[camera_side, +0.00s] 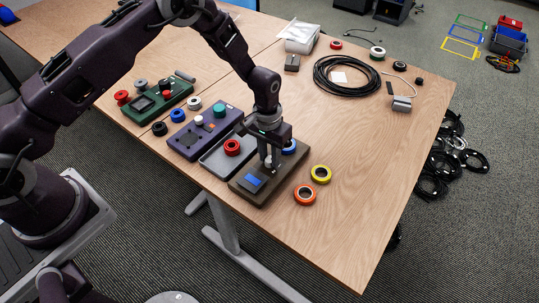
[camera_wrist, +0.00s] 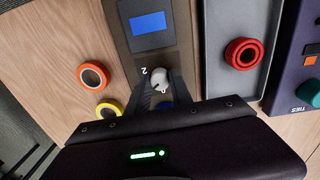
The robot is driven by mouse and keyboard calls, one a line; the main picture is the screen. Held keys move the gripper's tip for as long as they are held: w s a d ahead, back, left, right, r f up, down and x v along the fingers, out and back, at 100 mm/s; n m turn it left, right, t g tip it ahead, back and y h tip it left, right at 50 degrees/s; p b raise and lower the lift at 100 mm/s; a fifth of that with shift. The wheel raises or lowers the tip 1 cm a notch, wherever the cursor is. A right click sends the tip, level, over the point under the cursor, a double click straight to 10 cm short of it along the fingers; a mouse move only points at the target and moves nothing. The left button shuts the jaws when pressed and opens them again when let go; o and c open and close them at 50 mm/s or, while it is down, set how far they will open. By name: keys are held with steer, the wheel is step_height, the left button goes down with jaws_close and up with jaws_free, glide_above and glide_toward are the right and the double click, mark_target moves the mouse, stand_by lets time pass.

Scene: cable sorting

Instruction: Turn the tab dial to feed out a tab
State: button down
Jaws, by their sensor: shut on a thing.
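A dark brown box (camera_side: 245,185) with a blue screen stands near the table's front edge. In the wrist view the screen (camera_wrist: 148,23) is at the top. Below it is a pale grey dial (camera_wrist: 160,77) with a small printed 2 to its left. My gripper (camera_wrist: 162,84) points down at the box, its two dark fingers either side of the dial and closed on it. In the side view my gripper (camera_side: 270,162) stands over the right part of the box and mostly hides the dial.
A grey tray (camera_side: 212,163) holding a red tape roll (camera_side: 232,147) is left of the box. Orange (camera_side: 305,195) and yellow (camera_side: 321,173) rolls lie to its right. A purple box (camera_side: 187,140) stands farther left. A black cable coil (camera_side: 345,90) lies behind.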

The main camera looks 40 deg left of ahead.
mark_target(269, 158)
steer(key=shift+m, duration=0.6)
steer(key=c, duration=1.1)
jaws_free()
steer(key=shift+c, duration=0.2)
step_height(269, 158, up, 7)
steer(key=shift+a+r, duration=0.1)
steer(key=shift+a, duration=0.05)
